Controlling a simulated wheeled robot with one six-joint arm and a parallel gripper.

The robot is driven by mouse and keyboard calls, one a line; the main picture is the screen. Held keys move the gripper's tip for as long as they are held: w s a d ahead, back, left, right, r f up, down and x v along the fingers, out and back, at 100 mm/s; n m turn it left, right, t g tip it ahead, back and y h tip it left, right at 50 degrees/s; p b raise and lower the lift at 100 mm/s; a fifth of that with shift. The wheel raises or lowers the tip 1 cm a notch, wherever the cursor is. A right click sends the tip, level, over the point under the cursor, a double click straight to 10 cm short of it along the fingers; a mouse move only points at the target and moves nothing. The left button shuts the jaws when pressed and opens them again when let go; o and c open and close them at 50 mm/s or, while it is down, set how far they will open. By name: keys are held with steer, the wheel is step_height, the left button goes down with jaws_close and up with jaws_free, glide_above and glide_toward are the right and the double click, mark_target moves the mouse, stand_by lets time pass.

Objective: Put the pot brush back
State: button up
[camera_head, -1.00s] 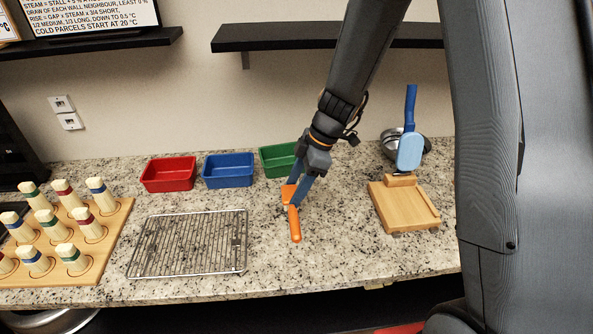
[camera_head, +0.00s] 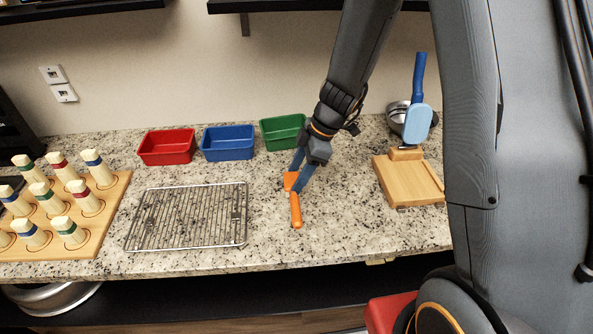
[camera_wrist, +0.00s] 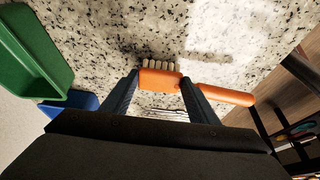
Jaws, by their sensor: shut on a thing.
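The orange pot brush (camera_head: 296,212) has a short block head with pale bristles and a rounded handle. My gripper (camera_head: 298,180) is shut on it, between the wire rack and the wooden board. In the wrist view the brush head (camera_wrist: 158,79) lies between the fingers of my gripper (camera_wrist: 160,88), bristles facing the top of the picture, handle pointing right. I cannot tell whether the brush touches the counter. A blue-handled tool (camera_head: 418,108) with a light blue head stands upright at a wooden board (camera_head: 408,182) on the right; its lower end is hidden.
Red (camera_head: 167,148), blue (camera_head: 228,143) and green (camera_head: 282,132) bins stand along the back. A wire rack (camera_head: 188,216) lies left of my gripper. A peg board (camera_head: 112,205) with several banded pegs is far left. A metal bowl (camera_head: 397,116) is behind the blue tool. Counter before the brush is clear.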

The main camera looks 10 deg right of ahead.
steer(key=shift+f+b, duration=0.7)
steer(key=shift+b, duration=0.15)
stand_by(0.6)
steer(key=o, duration=1.2)
steer(key=shift+b+v, duration=0.9)
steer(key=shift+v, duration=3.05)
steer(key=s+d+m+h, duration=0.1)
steer(key=s+d+m, duration=0.1)
steer(key=s+m, duration=0.2)
steer(key=s+d+r+m+h, duration=0.1)
steer(key=s+d+m+h, duration=0.1)
steer(key=s+m, duration=0.3)
steer(key=s+d+m+t+h, duration=0.1)
steer(key=s+d+m, duration=0.3)
steer(key=m, duration=0.4)
steer(key=shift+s+r+m, duration=0.15)
steer(key=shift+s+m, duration=0.15)
steer(key=shift+s, duration=0.2)
